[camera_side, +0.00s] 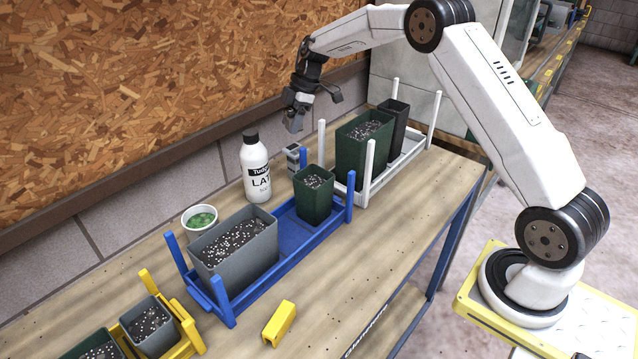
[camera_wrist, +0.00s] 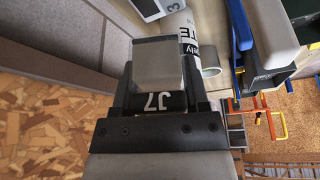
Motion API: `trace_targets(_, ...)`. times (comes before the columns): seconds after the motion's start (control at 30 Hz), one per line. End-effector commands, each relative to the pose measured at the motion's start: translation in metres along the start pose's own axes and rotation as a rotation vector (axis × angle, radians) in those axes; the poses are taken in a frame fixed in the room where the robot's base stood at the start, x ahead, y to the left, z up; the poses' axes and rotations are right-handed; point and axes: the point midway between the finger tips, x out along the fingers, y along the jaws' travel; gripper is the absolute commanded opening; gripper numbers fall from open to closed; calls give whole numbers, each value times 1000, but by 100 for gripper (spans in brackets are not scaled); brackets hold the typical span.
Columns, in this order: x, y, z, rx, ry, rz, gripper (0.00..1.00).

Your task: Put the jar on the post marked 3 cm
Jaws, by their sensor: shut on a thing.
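My gripper (camera_wrist: 157,85) is shut on a small grey, squarish jar (camera_wrist: 155,60), with a black finger along each side. A black band with white characters crosses the jar near the palm. In the side view my gripper (camera_side: 309,96) hangs above the back edge of the bench, and the jar is too small and dark there to make out clearly. A grey post (camera_side: 293,155) stands below it, beside the white bottle. In the wrist view a grey block with a "3" on its pale face (camera_wrist: 150,8) shows beyond the jar, apart from it.
A white bottle (camera_side: 256,170) with a black cap stands left of the post. A blue rack (camera_side: 293,233) holds grey and green pots; a white rack (camera_side: 383,180) holds more. A white bowl (camera_side: 199,219) and yellow block (camera_side: 279,323) lie nearby. The bench front is mostly clear.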

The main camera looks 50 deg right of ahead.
Motion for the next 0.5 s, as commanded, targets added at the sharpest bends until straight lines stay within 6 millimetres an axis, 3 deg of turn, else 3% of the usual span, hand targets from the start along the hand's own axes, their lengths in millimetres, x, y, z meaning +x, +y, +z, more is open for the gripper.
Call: trace_targets(0.5, 26, -1, 10, 1, 0, -1, 0)
